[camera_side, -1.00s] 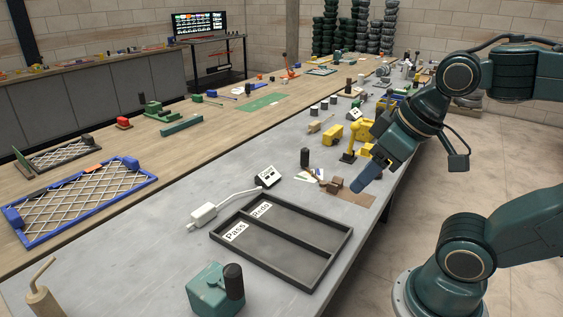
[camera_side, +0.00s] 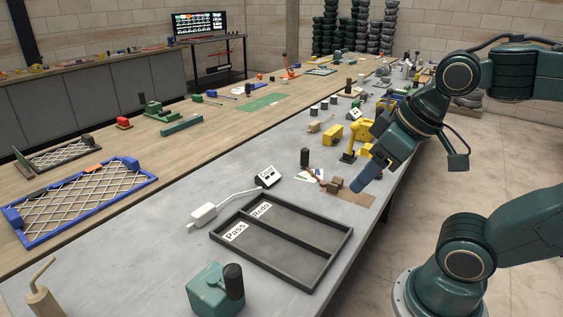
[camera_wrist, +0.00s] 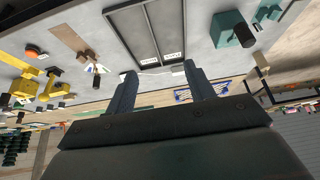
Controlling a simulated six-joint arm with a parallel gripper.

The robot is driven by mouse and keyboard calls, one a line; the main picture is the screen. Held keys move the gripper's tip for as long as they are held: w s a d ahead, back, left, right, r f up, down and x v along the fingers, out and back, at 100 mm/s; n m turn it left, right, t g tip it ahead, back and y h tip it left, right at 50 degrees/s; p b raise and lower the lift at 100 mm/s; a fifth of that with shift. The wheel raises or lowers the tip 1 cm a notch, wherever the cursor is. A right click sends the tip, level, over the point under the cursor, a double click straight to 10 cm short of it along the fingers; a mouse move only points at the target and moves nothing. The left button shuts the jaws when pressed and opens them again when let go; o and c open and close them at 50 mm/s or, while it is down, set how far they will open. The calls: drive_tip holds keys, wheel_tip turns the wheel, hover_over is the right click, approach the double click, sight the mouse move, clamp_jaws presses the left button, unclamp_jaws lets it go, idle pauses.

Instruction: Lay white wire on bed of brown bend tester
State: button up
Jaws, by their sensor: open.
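The brown bend tester (camera_side: 333,185) is a small block-like fixture on the grey bench, beside a flat brown mat (camera_side: 357,197). It also shows in the wrist view (camera_wrist: 86,56), left of my fingers. My gripper (camera_side: 362,186) hangs just right of the tester in the side view, its blue fingers pointing down and left. In the wrist view my gripper (camera_wrist: 160,70) is open, with nothing between its two fingers. I cannot make out a separate white wire.
A dark two-compartment tray (camera_side: 283,240) labelled Pass and Redo lies in front. Yellow fixtures (camera_side: 358,138) stand behind the tester, and a green block with a black knob (camera_side: 214,292) stands at the near edge. The grey bench left of the tray is mostly clear.

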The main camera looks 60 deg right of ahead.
idle(0.5)
drive_tip(key=w+a+r+n+g+y, duration=0.1)
drive_tip(key=w+a+r+n, duration=0.15)
drive_tip(key=w, duration=0.55)
drive_tip(key=w+a+r+n+g+y, duration=0.1)
drive_tip(key=w+r+n, duration=0.15)
drive_tip(key=w, duration=0.65)
drive_tip(key=w+a+r+n+y, duration=0.1)
drive_tip(key=w+r+n+y, duration=0.15)
drive_tip(key=w, duration=0.55)
drive_tip(key=w+d+f+n+g, duration=0.2)
drive_tip(key=w+f+n, duration=0.45)
drive_tip(key=w, duration=0.45)
drive_tip(key=w+d+f+n, duration=0.1)
drive_tip(key=f, duration=0.3)
drive_tip(key=w+d+f+n+g, duration=0.1)
drive_tip(key=w+d+f, duration=0.1)
drive_tip(key=f, duration=0.2)
drive_tip(key=w+d+f+n, duration=0.1)
drive_tip(key=w+f+n, duration=0.1)
drive_tip(key=f, duration=0.3)
drive_tip(key=shift+d+g, duration=0.2)
drive_tip(key=shift+g, duration=0.1)
drive_tip(key=shift+a, duration=0.15)
